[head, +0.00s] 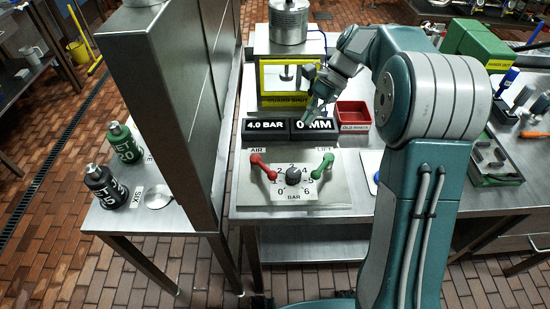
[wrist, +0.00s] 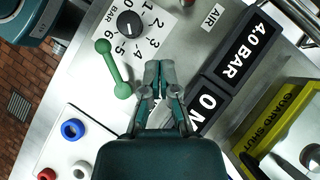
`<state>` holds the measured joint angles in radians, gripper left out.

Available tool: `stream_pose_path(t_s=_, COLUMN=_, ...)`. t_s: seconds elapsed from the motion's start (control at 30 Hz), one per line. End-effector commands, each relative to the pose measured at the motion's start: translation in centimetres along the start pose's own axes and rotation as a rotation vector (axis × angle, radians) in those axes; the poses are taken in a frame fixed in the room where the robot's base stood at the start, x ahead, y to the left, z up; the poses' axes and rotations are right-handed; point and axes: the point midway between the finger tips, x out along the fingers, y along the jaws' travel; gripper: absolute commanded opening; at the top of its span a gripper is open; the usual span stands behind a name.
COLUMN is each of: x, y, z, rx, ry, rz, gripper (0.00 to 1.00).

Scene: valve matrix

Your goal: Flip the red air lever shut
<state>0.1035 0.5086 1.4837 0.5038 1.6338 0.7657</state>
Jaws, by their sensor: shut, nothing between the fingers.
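The red air lever (head: 263,167) lies at the left of the valve panel (head: 246,196), under the AIR label. It slants from upper left to lower right in the head view. In the wrist view only a small reddish piece shows at the top edge, by the AIR label (wrist: 212,17). My gripper (head: 310,110) is above the back of the panel, near the 0 MM display, to the right of and behind the red lever and apart from it. In the wrist view my gripper (wrist: 160,68) has its fingers together and empty.
A green lift lever (head: 322,167) and a black pressure dial (head: 293,175) sit right of the red lever. Two black displays (head: 266,128) stand behind the panel, before the yellow guarded press (head: 290,78). A tall steel cabinet (head: 165,90) rises at the left. A red tray (head: 353,114) stands right.

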Motion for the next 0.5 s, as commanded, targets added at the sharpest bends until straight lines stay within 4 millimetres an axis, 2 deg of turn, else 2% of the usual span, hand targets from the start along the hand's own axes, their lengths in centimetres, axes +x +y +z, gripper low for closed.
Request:
stream_pose_path(t_s=0.13, x=0.2, y=0.0, z=0.0, rx=0.0, ry=0.0, rz=0.001, gripper=0.0)
stream_pose_path(t_s=0.23, x=1.2, y=0.0, z=0.0, rx=0.0, ry=-0.002, rz=0.002, gripper=0.0)
stream_pose_path(t_s=0.5, x=6.0, y=0.0, z=0.1, rx=-0.001, ry=-0.001, rz=0.004, gripper=0.0)
